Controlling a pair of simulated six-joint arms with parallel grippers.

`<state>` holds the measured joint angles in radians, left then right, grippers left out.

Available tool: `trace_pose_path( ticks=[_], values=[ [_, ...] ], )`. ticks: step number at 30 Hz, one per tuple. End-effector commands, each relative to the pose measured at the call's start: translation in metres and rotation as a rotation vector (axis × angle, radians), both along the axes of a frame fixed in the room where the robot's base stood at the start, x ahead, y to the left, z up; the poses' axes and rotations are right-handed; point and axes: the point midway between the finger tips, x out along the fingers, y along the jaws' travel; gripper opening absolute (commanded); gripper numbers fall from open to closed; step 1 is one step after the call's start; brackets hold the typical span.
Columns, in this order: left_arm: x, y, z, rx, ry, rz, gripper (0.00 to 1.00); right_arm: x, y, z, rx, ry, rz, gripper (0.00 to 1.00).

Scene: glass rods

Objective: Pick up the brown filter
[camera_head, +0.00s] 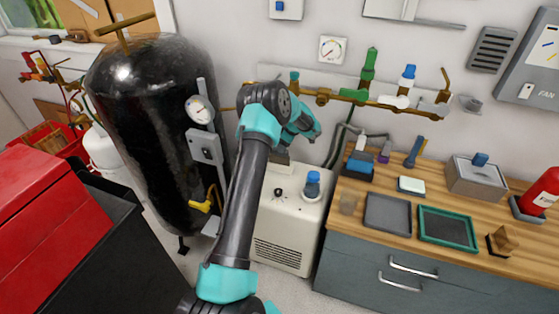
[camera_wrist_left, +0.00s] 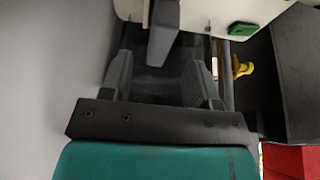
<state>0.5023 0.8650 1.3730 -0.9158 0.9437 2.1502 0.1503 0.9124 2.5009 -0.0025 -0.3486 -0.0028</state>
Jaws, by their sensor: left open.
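No item is clearly a brown filter. In the head view a small brown piece (camera_head: 503,239) sits at the right end of the wooden bench. In the wrist view a grey part with a brownish upper end (camera_wrist_left: 163,35) stands against the white machine, near the space between my left gripper's fingers. I cannot tell whether either is the filter. My left gripper (camera_head: 281,157) is by the back of the white machine, partly hidden behind my arm. In the wrist view its fingers (camera_wrist_left: 163,78) are apart, with nothing visibly held. My right gripper is not in view.
The white machine (camera_head: 285,235) carries a blue-capped bottle (camera_head: 312,186). A black tank (camera_head: 150,130) stands to its left and the wooden bench (camera_head: 460,195) to its right. Brass piping (camera_head: 375,101) runs along the wall. A grey tray (camera_head: 387,213) and green-rimmed tray (camera_head: 447,247) lie on the bench.

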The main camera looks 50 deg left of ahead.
Motion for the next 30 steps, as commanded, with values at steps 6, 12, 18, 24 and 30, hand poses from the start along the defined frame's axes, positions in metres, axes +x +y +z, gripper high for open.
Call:
trace_pose_path(
  ticks=[6, 12, 18, 24, 30],
  values=[
    [-0.003, 0.006, -0.016, -0.001, 0.002, 0.0, 0.55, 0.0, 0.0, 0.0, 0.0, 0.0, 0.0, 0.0],
    [-0.003, 0.006, -0.015, -0.001, 0.001, -0.001, 0.55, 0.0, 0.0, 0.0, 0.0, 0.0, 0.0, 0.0],
    [-0.004, 0.009, -0.023, -0.001, 0.002, 0.0, 0.55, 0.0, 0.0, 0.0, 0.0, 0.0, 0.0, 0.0],
    [-0.009, 0.019, -0.049, -0.002, 0.004, 0.001, 0.55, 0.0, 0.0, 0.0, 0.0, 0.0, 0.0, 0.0],
    [-0.012, 0.024, -0.063, -0.002, 0.001, -0.001, 0.55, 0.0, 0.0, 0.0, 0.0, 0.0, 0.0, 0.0]
  ],
)
